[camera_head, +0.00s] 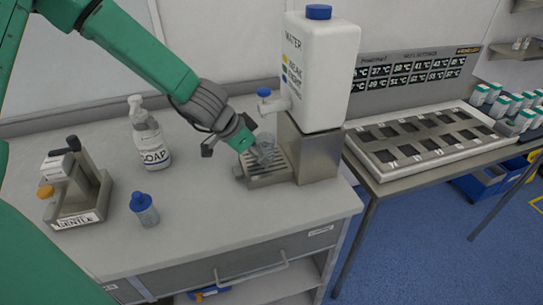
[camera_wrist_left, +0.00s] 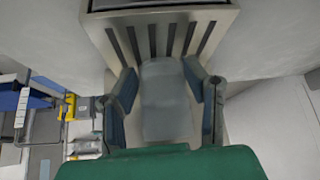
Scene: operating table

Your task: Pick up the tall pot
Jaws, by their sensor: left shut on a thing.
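A clear, tall pot (camera_head: 265,146) stands at the slatted metal drip tray (camera_head: 270,177) of the water dispenser, below its blue-topped tap. My left gripper (camera_head: 252,148) reaches it from the upper left and is shut on it. In the left wrist view the pot (camera_wrist_left: 166,100) looks grey and translucent, with one finger of my left gripper (camera_wrist_left: 166,92) on each side and the tray slats (camera_wrist_left: 160,35) beyond it. I cannot tell whether the pot touches the tray. My right gripper is not in view.
The white water tank (camera_head: 322,70) stands close to the right of the gripper. A soap bottle (camera_head: 149,135), a small blue-capped jar (camera_head: 145,210) and a metal device labelled GENTLE (camera_head: 85,195) stand on the left. The counter front (camera_head: 225,225) is clear. A slotted heating tray (camera_head: 425,140) is on the right.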

